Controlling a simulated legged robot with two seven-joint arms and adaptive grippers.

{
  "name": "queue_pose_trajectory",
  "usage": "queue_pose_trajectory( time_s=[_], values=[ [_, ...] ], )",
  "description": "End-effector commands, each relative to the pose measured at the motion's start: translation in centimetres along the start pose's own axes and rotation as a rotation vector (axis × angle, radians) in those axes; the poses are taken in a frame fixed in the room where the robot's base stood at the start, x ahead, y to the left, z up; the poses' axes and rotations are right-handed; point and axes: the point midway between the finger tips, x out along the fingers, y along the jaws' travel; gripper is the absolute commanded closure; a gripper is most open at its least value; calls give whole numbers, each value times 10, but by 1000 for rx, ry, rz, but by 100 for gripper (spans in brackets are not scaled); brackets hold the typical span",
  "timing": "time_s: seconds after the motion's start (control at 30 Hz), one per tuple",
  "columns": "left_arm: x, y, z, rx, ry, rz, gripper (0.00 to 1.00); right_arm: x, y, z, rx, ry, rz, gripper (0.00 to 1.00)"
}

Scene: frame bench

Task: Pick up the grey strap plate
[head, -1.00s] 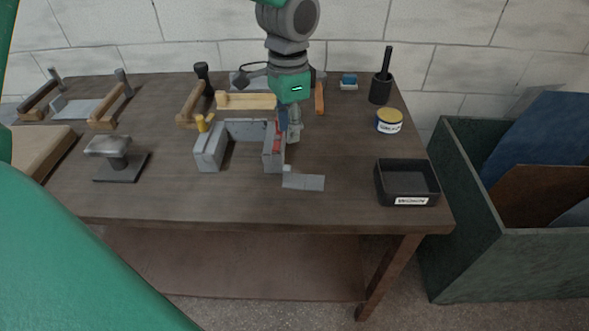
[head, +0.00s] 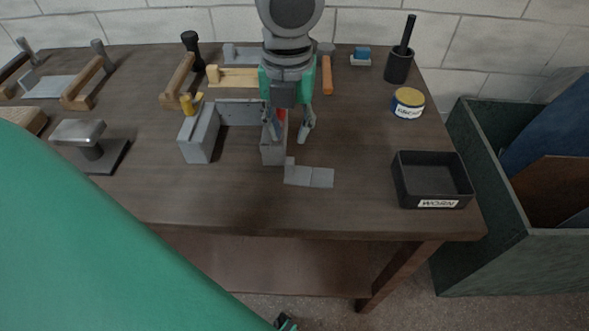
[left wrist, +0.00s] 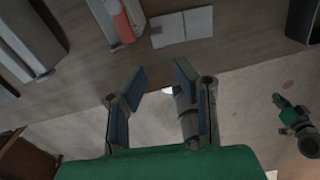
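The grey strap plate (head: 309,176) lies flat on the bench, in front and to the right of the grey U-shaped fixture (head: 203,135). It is a thin bent piece with a seam across it. In the left wrist view the strap plate (left wrist: 182,27) shows beyond my fingertips.
A black tray labelled WORN (head: 431,181) stands right of the plate. A tin (head: 408,103) and a black cup (head: 399,66) stand behind it. A grey stand (head: 91,142) is at the left. A green bin (head: 475,200) is beside the bench. The bench front is clear.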

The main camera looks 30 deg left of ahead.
Motion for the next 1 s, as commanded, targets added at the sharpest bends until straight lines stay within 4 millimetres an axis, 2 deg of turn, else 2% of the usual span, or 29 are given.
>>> queue_pose_trajectory(
  time_s=[0.03,0.1,0.2,0.37,0.67,0.8,1.0],
  values=[
    [14,0,0,0,3,4,74,4,0,0,0,0,0,100],
    [26,0,0,-1,3,3,74,7,0,0,0,0,0,100],
    [37,0,0,-3,2,3,74,9,0,0,0,0,0,100],
    [46,0,0,-3,0,0,74,11,0,0,0,0,0,100],
    [88,1,6,-3,2,3,74,20,0,1,0,0,0,100],
    [95,1,5,-3,0,0,74,21,0,1,0,0,0,100],
    [94,1,5,-3,-1,-1,74,21,0,1,0,0,0,100]
  ],
)
